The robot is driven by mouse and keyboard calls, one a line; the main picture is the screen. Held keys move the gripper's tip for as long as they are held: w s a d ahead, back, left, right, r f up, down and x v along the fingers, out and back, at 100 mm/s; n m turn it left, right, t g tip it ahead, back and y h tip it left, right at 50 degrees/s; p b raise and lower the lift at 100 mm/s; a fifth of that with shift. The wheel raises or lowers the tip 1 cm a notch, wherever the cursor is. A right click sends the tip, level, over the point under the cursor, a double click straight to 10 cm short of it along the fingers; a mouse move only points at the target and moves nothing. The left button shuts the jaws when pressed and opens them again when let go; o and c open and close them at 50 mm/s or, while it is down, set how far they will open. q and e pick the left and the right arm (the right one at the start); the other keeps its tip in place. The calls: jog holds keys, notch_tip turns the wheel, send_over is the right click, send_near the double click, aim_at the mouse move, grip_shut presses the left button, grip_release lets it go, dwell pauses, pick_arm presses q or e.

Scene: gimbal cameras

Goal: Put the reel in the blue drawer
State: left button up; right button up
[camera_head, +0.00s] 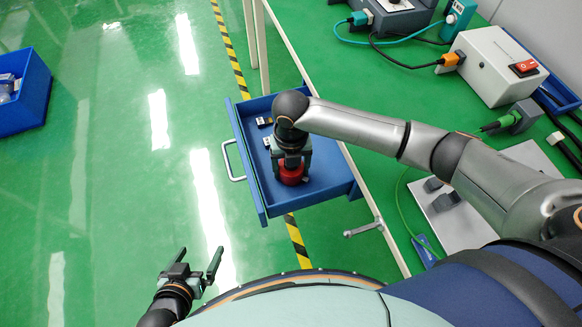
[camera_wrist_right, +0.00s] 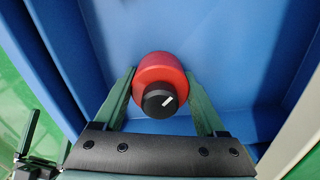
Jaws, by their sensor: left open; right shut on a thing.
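The red reel (camera_head: 291,174) with a black knob on top is inside the open blue drawer (camera_head: 321,187), near its front right part. My right gripper (camera_head: 291,160) reaches down into the drawer from above and is shut on the reel. In the right wrist view the reel (camera_wrist_right: 160,72) sits between the two green fingers (camera_wrist_right: 160,98), over the blue drawer floor (camera_wrist_right: 215,40). I cannot tell if the reel touches the floor. My left gripper (camera_head: 203,268) is open and empty, low over the green floor at the lower left.
Small dark-and-white items (camera_head: 265,122) lie in the drawer. The drawer has a silver handle (camera_head: 231,160). A green workbench (camera_head: 345,60) holds a white box with a red switch (camera_head: 497,66), cables and a grey plate. A blue bin (camera_head: 30,105) stands at the far left.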

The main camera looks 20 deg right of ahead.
jog(key=o, duration=1.4)
jog(key=shift+f, duration=0.1)
jog(key=shift+o, duration=0.2)
notch_tip(320, 180, up, 12)
jog(key=shift+r+p, duration=0.15)
jog(key=shift+p, duration=0.95)
jog(key=shift+a, duration=0.1)
